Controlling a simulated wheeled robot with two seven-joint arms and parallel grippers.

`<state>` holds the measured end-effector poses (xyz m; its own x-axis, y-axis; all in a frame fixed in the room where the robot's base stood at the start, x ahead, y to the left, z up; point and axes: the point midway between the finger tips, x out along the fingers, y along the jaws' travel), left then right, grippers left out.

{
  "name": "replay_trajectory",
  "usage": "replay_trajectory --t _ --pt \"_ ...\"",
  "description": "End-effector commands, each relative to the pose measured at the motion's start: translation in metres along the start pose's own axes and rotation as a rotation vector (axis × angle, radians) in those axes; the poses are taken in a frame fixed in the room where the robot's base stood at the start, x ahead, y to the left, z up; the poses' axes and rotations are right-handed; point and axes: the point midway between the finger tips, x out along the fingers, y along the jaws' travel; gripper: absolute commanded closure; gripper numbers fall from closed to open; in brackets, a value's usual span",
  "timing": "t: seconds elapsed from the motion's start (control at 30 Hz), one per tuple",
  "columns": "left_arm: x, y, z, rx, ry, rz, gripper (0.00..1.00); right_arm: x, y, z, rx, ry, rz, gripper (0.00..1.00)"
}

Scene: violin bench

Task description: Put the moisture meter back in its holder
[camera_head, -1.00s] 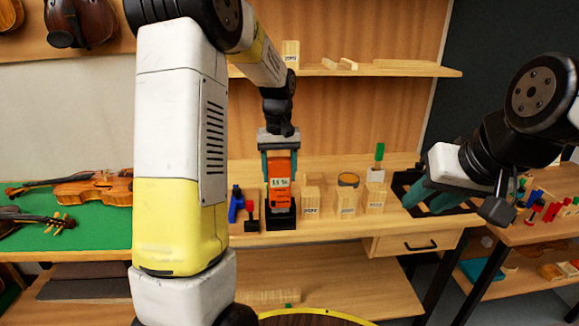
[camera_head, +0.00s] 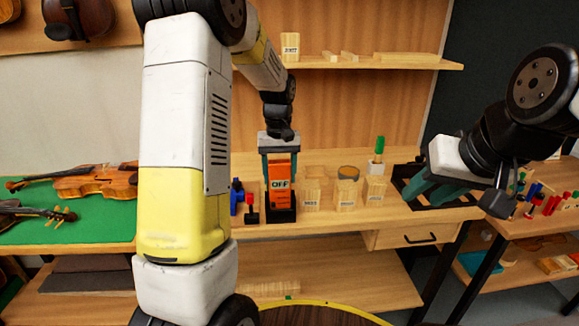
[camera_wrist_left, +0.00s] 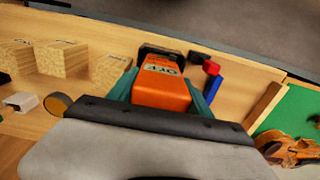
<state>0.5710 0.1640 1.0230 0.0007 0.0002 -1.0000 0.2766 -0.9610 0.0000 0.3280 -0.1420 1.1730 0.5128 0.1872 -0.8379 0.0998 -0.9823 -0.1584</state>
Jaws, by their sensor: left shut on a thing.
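The orange moisture meter (camera_head: 280,183) stands upright in the head view, with a label that reads OFF. Its lower end is at the black holder (camera_head: 281,215) on the bench; how deep it sits inside cannot be told. My left gripper (camera_head: 280,158) comes from above and is shut on the meter, with teal fingers on its two sides. In the left wrist view the meter (camera_wrist_left: 163,88) is between the fingers, with the dark holder (camera_wrist_left: 158,50) beyond it. My right gripper (camera_head: 430,190) is at the right over a black tray; its teal fingers look spread, with nothing seen between them.
Blue and red tools (camera_head: 237,196) stand close left of the holder. Violins lie on a green mat (camera_head: 90,218) at the left. A shelf (camera_head: 380,62) runs above.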

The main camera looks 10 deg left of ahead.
Motion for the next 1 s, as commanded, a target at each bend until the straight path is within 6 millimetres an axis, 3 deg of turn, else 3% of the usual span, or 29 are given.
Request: replay_trajectory --t 0.17,0.2,0.33,0.67,1.0 --pt "0.005 0.0 0.0 0.0 -0.001 -0.001 0.95 0.0 0.0 0.0 0.0 0.0 0.0 0.64" --pt "0.006 0.0 0.0 0.0 -0.001 0.0 0.4 0.0 0.0 0.0 0.0 0.0 0.0 0.64" --pt "0.005 0.0 0.0 0.0 0.0 0.0 0.17 0.0 0.0 0.0 0.0 0.0 0.0 0.64" --pt "0.003 0.0 0.0 0.0 0.0 0.0 0.17 0.0 0.0 0.0 0.0 0.0 0.0 0.64" --pt "-0.048 0.001 -0.001 0.0 0.003 0.001 0.17 0.0 0.0 0.0 0.0 0.0 0.0 0.64"
